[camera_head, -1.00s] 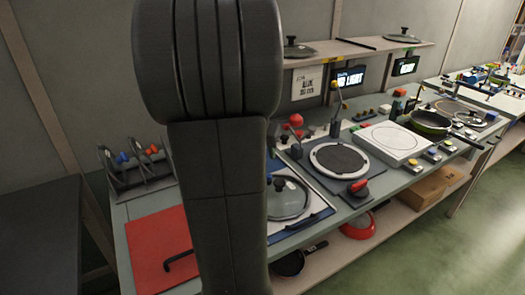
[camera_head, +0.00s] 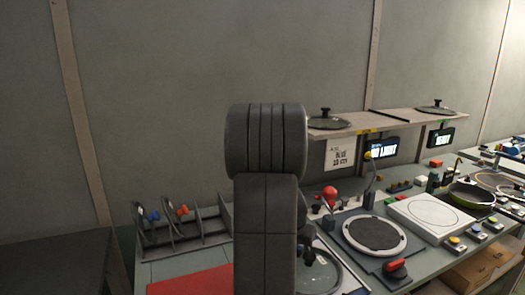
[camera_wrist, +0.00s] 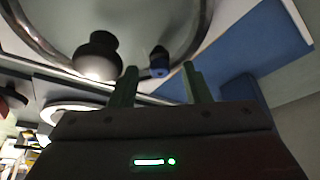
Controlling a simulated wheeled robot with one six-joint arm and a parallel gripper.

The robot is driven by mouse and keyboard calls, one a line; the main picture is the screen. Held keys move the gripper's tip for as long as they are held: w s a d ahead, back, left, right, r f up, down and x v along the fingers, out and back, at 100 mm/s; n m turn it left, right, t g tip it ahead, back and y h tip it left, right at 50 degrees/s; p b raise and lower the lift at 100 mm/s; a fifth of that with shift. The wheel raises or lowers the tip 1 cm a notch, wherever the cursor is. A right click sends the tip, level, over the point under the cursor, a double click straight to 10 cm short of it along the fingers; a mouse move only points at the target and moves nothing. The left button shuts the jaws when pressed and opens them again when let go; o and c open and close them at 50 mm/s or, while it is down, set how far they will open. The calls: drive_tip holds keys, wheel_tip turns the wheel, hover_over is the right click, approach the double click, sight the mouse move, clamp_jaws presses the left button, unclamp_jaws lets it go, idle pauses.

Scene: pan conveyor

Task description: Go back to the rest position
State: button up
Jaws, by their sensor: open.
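My gripper (camera_wrist: 159,68) shows in the wrist view with its two green fingers apart and nothing between them. Beyond the fingers is a glass lid (camera_wrist: 120,22) with a metal rim and a black knob (camera_wrist: 98,52). The fingers look apart from the lid, though the distance is hard to judge. In the head view the lid (camera_head: 318,275) lies on the bench, partly hidden behind my dark grey arm, which stands upright in the middle. The gripper itself is hidden in the head view.
The bench holds a lid rack (camera_head: 185,235), a red mat (camera_head: 190,284), a round dark plate (camera_head: 374,234), a white hob (camera_head: 432,217) and a green pan (camera_head: 476,196). A shelf (camera_head: 385,122) with lids runs above. Bare wall fills the upper left.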

drive_tip(key=shift+w+r+p, duration=0.1)
drive_tip(key=shift+r+p, duration=0.05)
drive_tip(key=shift+p, duration=0.25)
drive_tip(key=shift+f+b, duration=0.4)
drive_tip(key=v, duration=1.4)
drive_tip(key=x, duration=1.3)
drive_tip(key=shift+d+f, duration=0.1)
drive_tip(key=shift+f, duration=0.1)
drive_tip(key=shift+w+r+p, duration=0.15)
drive_tip(key=shift+r+p, duration=0.05)
drive_tip(key=shift+p, duration=0.3)
drive_tip(key=shift+r+p, duration=0.85)
drive_tip(key=shift+r, duration=0.05)
drive_tip(key=shift+p, duration=0.85)
